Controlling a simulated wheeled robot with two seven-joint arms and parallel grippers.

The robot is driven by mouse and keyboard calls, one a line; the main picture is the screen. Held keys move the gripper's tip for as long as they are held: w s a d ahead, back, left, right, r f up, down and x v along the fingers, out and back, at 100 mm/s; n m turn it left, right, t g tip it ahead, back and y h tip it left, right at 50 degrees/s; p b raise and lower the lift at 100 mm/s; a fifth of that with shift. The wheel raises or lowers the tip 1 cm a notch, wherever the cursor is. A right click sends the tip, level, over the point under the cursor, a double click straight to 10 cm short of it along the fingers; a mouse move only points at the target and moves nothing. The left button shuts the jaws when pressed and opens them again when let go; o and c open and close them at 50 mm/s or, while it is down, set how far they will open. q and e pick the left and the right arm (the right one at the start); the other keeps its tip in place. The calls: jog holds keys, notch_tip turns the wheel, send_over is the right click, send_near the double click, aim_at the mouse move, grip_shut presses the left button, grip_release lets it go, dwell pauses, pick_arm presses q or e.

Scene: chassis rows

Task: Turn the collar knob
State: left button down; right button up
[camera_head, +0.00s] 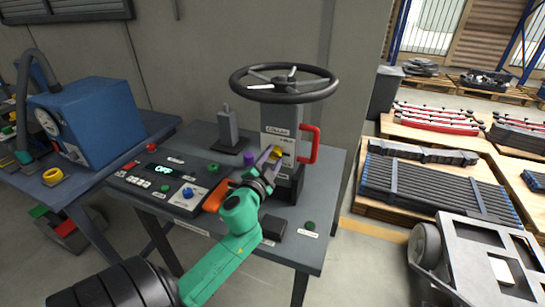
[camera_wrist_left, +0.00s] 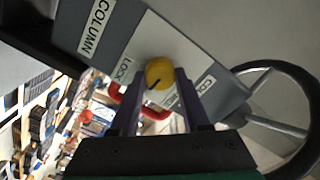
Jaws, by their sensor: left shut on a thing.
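The collar knob is a round yellow knob (camera_head: 277,156) on the front of the grey column (camera_head: 280,119) under the steering wheel. In the left wrist view the knob (camera_wrist_left: 160,73) shows a dark pointer line toward the lower left, between a LOCK label (camera_wrist_left: 122,70) and another label. My left gripper (camera_head: 272,153) reaches the column from the front. Its two fingers (camera_wrist_left: 159,88) are shut on the sides of the knob, partly hiding it in the head view. My right gripper is not in view.
The black steering wheel (camera_head: 283,84) is above the knob, and a red handle (camera_head: 308,145) is just right of it. A control panel (camera_head: 170,184) with buttons lies left on the grey bench (camera_head: 320,228). A blue machine (camera_head: 95,120) stands farther left.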

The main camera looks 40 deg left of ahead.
pick_arm(q)
jog(key=m, duration=0.4)
jog(key=shift+p, duration=0.35)
jog(key=shift+m, duration=1.9)
jog(key=shift+c, duration=1.9)
grip_release()
